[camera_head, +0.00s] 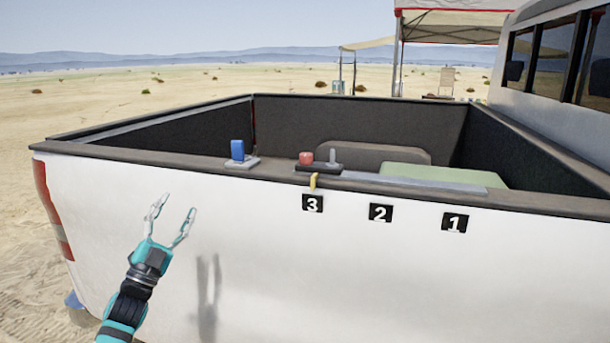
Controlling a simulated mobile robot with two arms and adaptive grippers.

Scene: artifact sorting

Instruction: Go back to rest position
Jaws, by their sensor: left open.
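My left gripper (172,220) is open and empty. It points up in front of the white side of the truck bed, below and left of the items on the rim. Its shadow falls on the white panel to its right. My right gripper is not in view. A blue object (237,150) stands upright on a small grey base on the truck's rim. A red object (306,158) and a small grey upright piece (332,156) sit on a dark base to the right. A yellow piece (313,181) hangs at the rim above the label 3.
The white pickup truck (330,270) fills the front, with labels 3 (312,203), 2 (380,213) and 1 (455,223) on its side. A green flat thing (440,174) lies in the bed. A canopy (450,25) stands behind. Open sand lies left.

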